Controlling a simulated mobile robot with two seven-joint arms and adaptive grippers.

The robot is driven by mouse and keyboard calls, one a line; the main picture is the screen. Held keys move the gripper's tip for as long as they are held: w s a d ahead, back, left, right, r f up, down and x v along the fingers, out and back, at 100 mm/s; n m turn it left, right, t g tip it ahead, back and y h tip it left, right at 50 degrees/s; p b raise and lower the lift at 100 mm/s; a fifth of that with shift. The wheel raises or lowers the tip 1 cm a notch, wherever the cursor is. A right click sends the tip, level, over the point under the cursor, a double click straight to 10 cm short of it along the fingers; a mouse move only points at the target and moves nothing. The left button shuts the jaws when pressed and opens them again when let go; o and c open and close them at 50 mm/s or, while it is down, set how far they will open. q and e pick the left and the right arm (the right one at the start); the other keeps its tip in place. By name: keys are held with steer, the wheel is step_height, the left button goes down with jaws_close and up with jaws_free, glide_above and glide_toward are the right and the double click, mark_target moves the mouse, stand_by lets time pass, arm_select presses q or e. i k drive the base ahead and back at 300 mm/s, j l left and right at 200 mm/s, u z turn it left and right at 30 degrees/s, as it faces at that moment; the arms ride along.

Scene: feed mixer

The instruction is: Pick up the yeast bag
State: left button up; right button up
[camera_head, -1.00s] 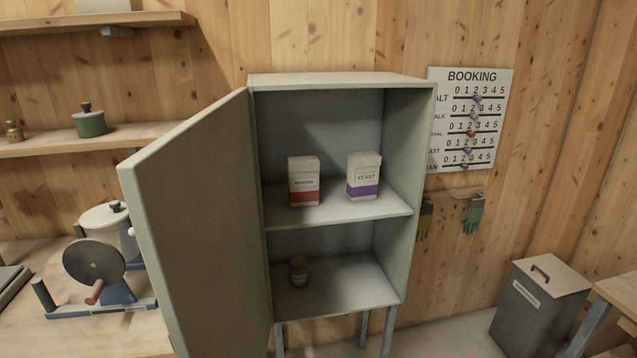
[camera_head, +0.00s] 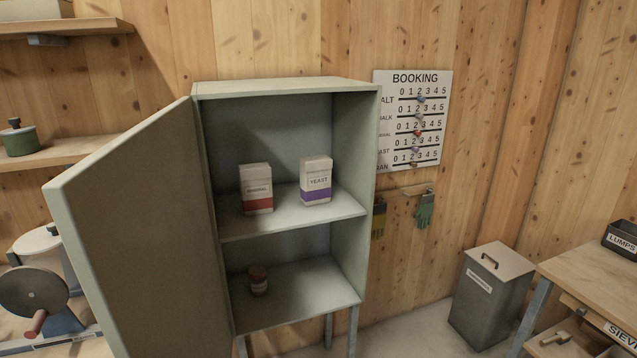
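The yeast bag (camera_head: 316,181) is a white packet with a purple band and a YEAST label. It stands upright on the upper shelf (camera_head: 290,216) of an open grey-green cabinet (camera_head: 285,88), towards the right side. A similar white packet with a red band (camera_head: 256,188) stands to its left on the same shelf, with a gap between them. Neither of my grippers is in view.
The cabinet door (camera_head: 135,225) stands open to the left. A small brown jar (camera_head: 258,281) is on the lower shelf. A crank machine (camera_head: 38,290) is at far left. A lidded grey bin (camera_head: 490,295) and a wooden table (camera_head: 590,280) are at right.

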mark_target(316, 171)
steer(key=i+l, duration=0.1)
steer(key=l, duration=0.25)
steer(key=i+l, duration=0.15)
steer(key=l, duration=0.2)
steer(key=i+l, duration=0.1)
steer(key=l, duration=0.25)
steer(key=i+l, duration=0.15)
steer(key=l, duration=0.2)
steer(key=i+l, duration=0.1)
steer(key=l, duration=0.25)
